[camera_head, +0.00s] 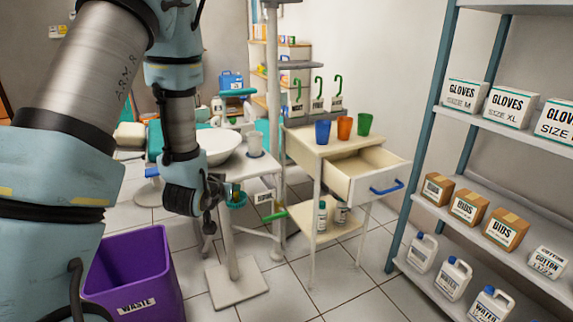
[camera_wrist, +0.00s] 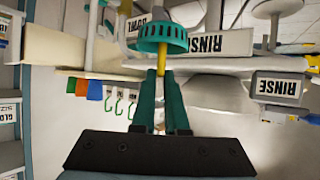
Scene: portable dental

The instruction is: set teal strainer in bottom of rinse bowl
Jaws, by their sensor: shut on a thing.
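The teal strainer (camera_head: 237,199) is a small slotted cup, seen in the head view beside my gripper (camera_head: 214,190), in front of the stand and below the bowl's rim. In the wrist view the strainer (camera_wrist: 163,40) is just beyond the fingertips of my gripper (camera_wrist: 160,78), which are shut on its yellow stem. The white rinse bowl (camera_head: 220,146) sits behind my forearm, which hides part of its left side. The bowl's bottom is not clearly visible.
A cup (camera_head: 254,143) stands right of the bowl. A RINSE label (camera_head: 264,197) is on the stand. A white cart (camera_head: 318,150) with an open drawer (camera_head: 365,178) is to the right. A purple waste bin (camera_head: 130,270) stands at lower left.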

